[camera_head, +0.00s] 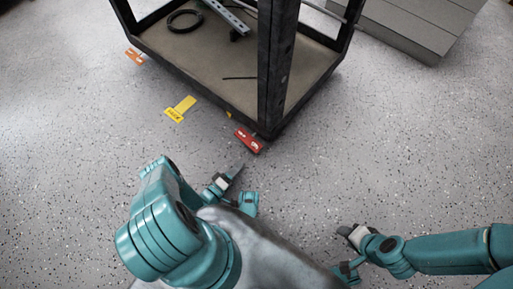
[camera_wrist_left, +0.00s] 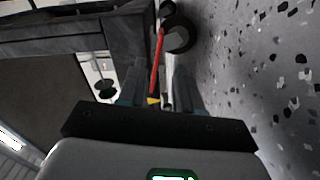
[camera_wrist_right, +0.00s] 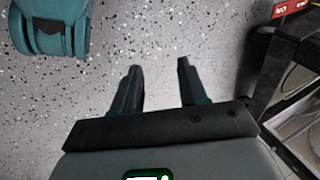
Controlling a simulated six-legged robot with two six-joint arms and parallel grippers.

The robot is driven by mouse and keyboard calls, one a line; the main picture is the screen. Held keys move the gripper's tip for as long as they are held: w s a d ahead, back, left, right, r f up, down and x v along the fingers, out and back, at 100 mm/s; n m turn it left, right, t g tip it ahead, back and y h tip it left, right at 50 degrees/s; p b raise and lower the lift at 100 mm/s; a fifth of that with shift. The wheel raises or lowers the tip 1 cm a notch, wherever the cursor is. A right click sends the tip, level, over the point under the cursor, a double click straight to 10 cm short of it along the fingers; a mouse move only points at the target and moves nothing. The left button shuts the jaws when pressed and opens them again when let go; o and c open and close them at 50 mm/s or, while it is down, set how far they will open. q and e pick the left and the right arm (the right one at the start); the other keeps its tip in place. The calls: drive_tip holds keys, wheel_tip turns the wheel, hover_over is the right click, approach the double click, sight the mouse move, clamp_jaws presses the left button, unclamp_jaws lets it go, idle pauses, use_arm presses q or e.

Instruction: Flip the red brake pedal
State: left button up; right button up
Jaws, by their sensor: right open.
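The red brake pedal (camera_head: 248,140) with pale markings sticks out low at the near corner of the black cart frame (camera_head: 205,83). In the left wrist view the pedal (camera_wrist_left: 158,55) shows as a thin red strip beside a dark caster wheel (camera_wrist_left: 180,36). My left gripper (camera_wrist_left: 157,70) is open, its fingers on either side of the strip in that view; I cannot tell whether they touch it. In the head view it seems to be the dark tip (camera_head: 238,170) just below the pedal. My right gripper (camera_wrist_right: 159,66) is open and empty over the floor.
A yellow pedal (camera_head: 180,108) and an orange one (camera_head: 134,56) sit along the cart's lower left edge. Cables and a metal bar lie on the cart's deck. Grey steps (camera_head: 410,30) stand at the back right.

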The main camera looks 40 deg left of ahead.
use_arm(q)
drive_tip(key=w, duration=0.3)
drive_tip(key=w+b, duration=0.1)
drive_tip(key=w, duration=0.3)
drive_tip(key=w+b, duration=0.1)
drive_tip(key=w, duration=0.3)
drive_tip(key=shift+w+d+f, duration=0.1)
drive_tip(key=shift+d, duration=0.3)
drive_tip(key=shift+w+b, duration=0.35)
drive_tip(key=shift+w, duration=0.4)
use_arm(e)
drive_tip(key=shift+w+d+f+t, duration=0.1)
drive_tip(key=shift+w+f+t, duration=0.1)
drive_tip(key=shift+w+f, duration=0.45)
drive_tip(key=shift+w+d+f+t, duration=0.1)
drive_tip(key=shift+w+f+t, duration=0.1)
drive_tip(key=shift+w+f, duration=0.45)
drive_tip(key=shift+s+f, duration=0.15)
drive_tip(key=shift+s, duration=0.05)
